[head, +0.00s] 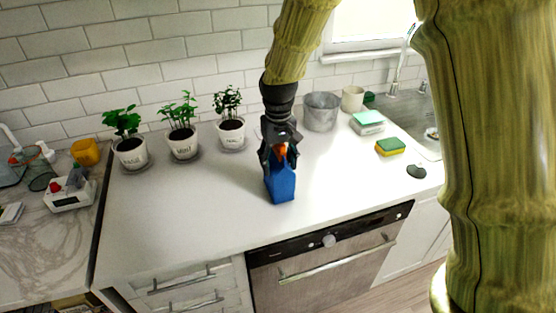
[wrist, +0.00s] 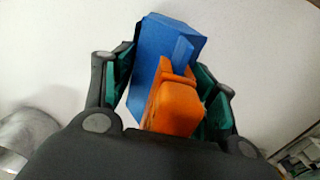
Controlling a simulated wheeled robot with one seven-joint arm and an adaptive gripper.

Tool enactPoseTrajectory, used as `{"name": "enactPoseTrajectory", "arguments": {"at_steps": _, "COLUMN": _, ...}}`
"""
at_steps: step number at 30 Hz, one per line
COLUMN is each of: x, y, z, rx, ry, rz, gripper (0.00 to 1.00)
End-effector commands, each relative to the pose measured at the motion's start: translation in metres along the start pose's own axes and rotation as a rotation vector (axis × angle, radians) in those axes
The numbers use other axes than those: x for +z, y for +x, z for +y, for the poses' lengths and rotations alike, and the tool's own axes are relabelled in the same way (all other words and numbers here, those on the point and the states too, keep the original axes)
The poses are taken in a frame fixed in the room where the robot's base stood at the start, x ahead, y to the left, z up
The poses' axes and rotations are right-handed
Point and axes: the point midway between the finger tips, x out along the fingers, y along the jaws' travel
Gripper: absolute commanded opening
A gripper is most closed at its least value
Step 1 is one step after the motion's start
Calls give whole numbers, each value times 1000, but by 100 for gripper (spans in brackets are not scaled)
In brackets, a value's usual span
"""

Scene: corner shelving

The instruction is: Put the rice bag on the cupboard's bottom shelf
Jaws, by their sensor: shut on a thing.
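My gripper (head: 280,150) is shut on a blue, box-like object with an orange top (head: 281,187). The object is upright on or just above the white counter; I cannot tell whether it touches. In the wrist view the gripper's green-padded fingers (wrist: 165,95) stand on both sides of the blue body (wrist: 165,40) and its orange part (wrist: 173,108). No label shows, and I cannot tell whether this is the rice bag. No other rice bag is visible. No open cupboard shelf is clearly in view.
Three potted plants (head: 182,142) stand at the back left of the counter (head: 190,215). A grey metal pot (head: 321,112), a white cup (head: 352,98) and a yellow-green sponge (head: 391,147) are to the right, near the sink.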

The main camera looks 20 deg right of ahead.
Motion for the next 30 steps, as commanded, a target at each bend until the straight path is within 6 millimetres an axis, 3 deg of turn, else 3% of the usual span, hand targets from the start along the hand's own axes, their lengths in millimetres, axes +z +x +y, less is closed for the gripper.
{"name": "enactPoseTrajectory", "arguments": {"at_steps": 3, "x": 0, "y": 2, "z": 0, "rx": 0, "ry": 0, "rz": 1, "gripper": 0}}
{"name": "enactPoseTrajectory", "arguments": {"at_steps": 4, "x": 0, "y": 2, "z": 0, "rx": 0, "ry": 0, "rz": 0, "gripper": 61}}
{"name": "enactPoseTrajectory", "arguments": {"at_steps": 7, "x": 0, "y": 2, "z": 0, "rx": 0, "ry": 0, "rz": 0, "gripper": 79}}
{"name": "enactPoseTrajectory", "arguments": {"at_steps": 20, "x": 0, "y": -1, "z": 0, "rx": 0, "ry": 0, "rz": 0, "gripper": 79}}
{"name": "enactPoseTrajectory", "arguments": {"at_steps": 30, "x": -1, "y": -46, "z": 0, "rx": 0, "ry": 0, "rz": 3, "gripper": 79}}
